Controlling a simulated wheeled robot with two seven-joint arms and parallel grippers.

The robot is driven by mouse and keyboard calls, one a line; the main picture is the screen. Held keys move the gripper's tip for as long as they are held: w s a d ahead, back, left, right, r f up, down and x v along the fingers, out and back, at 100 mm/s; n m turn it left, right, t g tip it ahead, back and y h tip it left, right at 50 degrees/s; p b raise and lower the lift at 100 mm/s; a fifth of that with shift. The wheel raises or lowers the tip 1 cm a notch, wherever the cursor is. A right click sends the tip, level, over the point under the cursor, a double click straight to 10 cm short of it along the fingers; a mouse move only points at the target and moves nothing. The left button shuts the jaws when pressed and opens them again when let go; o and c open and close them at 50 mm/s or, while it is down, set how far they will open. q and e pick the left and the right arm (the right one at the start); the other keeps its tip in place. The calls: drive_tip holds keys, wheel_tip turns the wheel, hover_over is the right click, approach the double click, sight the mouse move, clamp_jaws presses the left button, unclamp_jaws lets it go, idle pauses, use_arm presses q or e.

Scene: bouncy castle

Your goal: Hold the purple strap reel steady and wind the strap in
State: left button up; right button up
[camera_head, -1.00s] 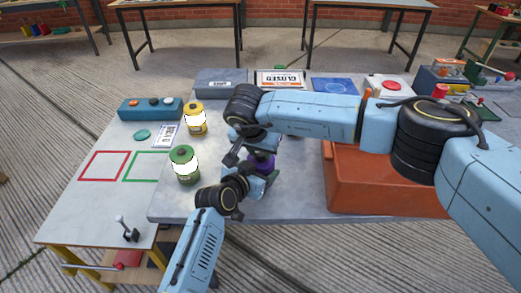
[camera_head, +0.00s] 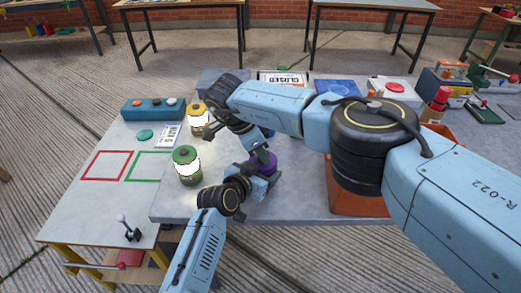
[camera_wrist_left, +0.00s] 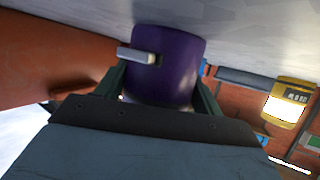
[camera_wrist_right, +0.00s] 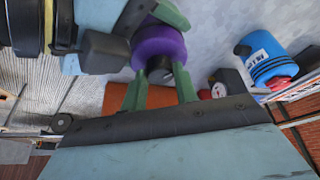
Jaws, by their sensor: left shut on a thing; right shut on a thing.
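The purple strap reel (camera_head: 265,163) stands near the middle front of the grey table, partly hidden by my grippers. In the left wrist view the reel (camera_wrist_left: 178,60) sits between the green fingers of my left gripper (camera_wrist_left: 160,88), which is shut on its body. A pale flat bar (camera_wrist_left: 136,55) sticks out of a slot in its side. In the right wrist view the reel's purple top (camera_wrist_right: 158,42) has a dark knob (camera_wrist_right: 160,73) beside it. My right gripper (camera_wrist_right: 160,85) is shut with its fingers either side of this knob. No strap length is clearly visible.
A green lantern (camera_head: 187,167) and a yellow lantern (camera_head: 198,118) stand left of the reel. An orange-red bin (camera_head: 345,200) is to the right, largely behind my right arm. A blue button box (camera_head: 153,108) lies at the far left.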

drive_tip(key=shift+m, duration=0.5)
drive_tip(key=o, duration=1)
drive_tip(key=v, duration=1.2)
drive_tip(key=shift+w+a, duration=0.15)
use_arm(q)
drive_tip(key=o, duration=1.4)
drive_tip(key=shift+c, duration=0.2)
